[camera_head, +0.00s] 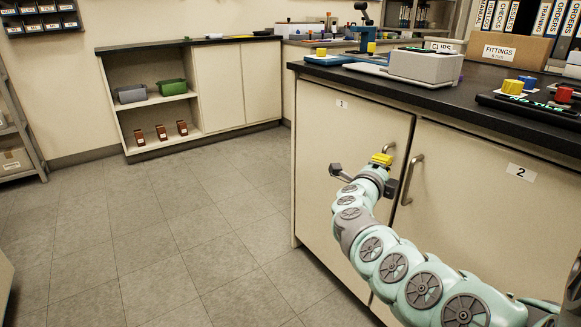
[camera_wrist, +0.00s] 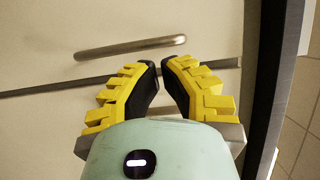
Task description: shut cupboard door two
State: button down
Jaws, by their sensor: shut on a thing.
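Cupboard door two (camera_head: 500,215) bears the label 2 and looks flush or nearly flush with cupboard door one (camera_head: 325,150). Its metal handle (camera_head: 412,180) is upright near its left edge. It seems to be the bar (camera_wrist: 130,48) above the fingertips in the wrist view. Door one's handle (camera_head: 389,147) is mostly hidden behind my gripper.
The black countertop (camera_head: 340,78) overhangs the doors and carries a grey box (camera_head: 425,66) and other items. A low shelf unit (camera_head: 130,75) stands against the back wall. The tiled floor (camera_head: 190,220) on the left is clear.

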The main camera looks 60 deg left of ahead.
jog(key=s+a+b, duration=0.2)
jog(key=s+a, duration=0.3)
jog(key=shift+s+a, duration=0.15)
dwell(0.3)
